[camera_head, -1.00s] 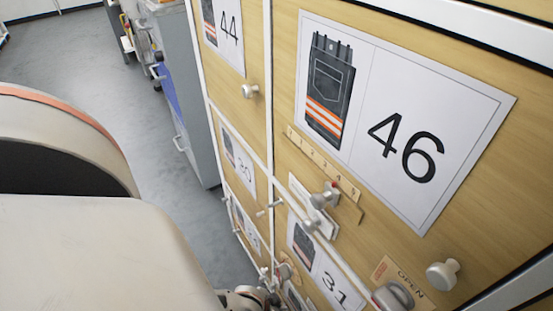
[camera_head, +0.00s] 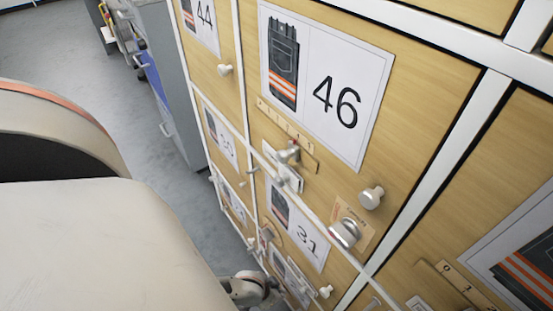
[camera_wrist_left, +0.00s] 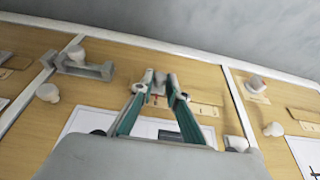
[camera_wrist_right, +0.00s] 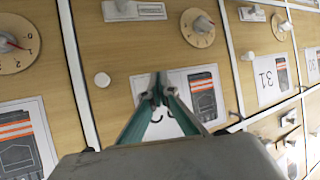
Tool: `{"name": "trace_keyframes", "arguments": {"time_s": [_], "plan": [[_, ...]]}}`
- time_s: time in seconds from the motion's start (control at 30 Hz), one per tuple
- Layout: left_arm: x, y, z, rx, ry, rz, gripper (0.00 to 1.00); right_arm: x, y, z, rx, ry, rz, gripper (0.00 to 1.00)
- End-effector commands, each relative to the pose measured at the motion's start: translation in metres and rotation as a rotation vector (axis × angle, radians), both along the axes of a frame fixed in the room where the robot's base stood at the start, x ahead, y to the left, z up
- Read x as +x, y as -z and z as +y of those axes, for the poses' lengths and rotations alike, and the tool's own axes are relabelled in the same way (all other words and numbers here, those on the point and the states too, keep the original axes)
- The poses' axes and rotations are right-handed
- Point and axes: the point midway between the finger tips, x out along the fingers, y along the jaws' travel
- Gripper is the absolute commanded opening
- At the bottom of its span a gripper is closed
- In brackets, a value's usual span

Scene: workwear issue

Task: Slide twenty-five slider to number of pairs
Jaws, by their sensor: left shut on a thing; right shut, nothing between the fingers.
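My left gripper (camera_wrist_left: 160,82) is shut on the slider knob (camera_wrist_left: 160,88) of a slider scale (camera_wrist_left: 205,107) on a wooden door, in the left wrist view. The fingers hide most of the knob, and I cannot read which number it stands at. The card (camera_wrist_left: 100,120) below is mostly covered, so its number cannot be read. No card reading 25 is legible in the head view.
The head view shows doors with cards 46 (camera_head: 325,85), 44 (camera_head: 202,22) and 31 (camera_head: 297,232), with knobs and catches standing out. A slider (camera_head: 288,152) sits under card 46. Dials (camera_wrist_right: 198,28) show in the right wrist view. Grey floor (camera_head: 60,55) is clear at left.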

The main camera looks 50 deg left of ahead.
Motion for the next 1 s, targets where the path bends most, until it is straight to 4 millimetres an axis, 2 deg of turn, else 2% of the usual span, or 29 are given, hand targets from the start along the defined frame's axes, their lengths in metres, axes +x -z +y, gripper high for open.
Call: {"name": "trace_keyframes", "arguments": {"time_s": [0.27, 0.3, 0.37, 0.77, 1.0], "plan": [[-0.002, 0.001, -0.001, -0.001, 0.000, 0.003, 0.00, -0.001, 0.001, 0.001, 0.002, -0.002, 0.003, 0.00], [-0.002, 0.001, -0.001, -0.001, 0.000, 0.003, 0.17, -0.001, 0.001, 0.001, 0.003, -0.002, 0.002, 0.00], [-0.002, 0.001, -0.001, 0.000, 0.001, 0.003, 0.32, 0.000, 0.000, 0.001, 0.004, 0.000, 0.000, 0.00], [-0.002, -0.001, 0.000, 0.000, 0.001, 0.001, 0.32, 0.002, -0.005, 0.002, 0.009, -0.001, -0.011, 0.00], [-0.011, -0.020, 0.000, -0.002, 0.001, 0.001, 0.32, 0.002, -0.004, 0.002, 0.007, -0.001, -0.008, 0.00]]}}
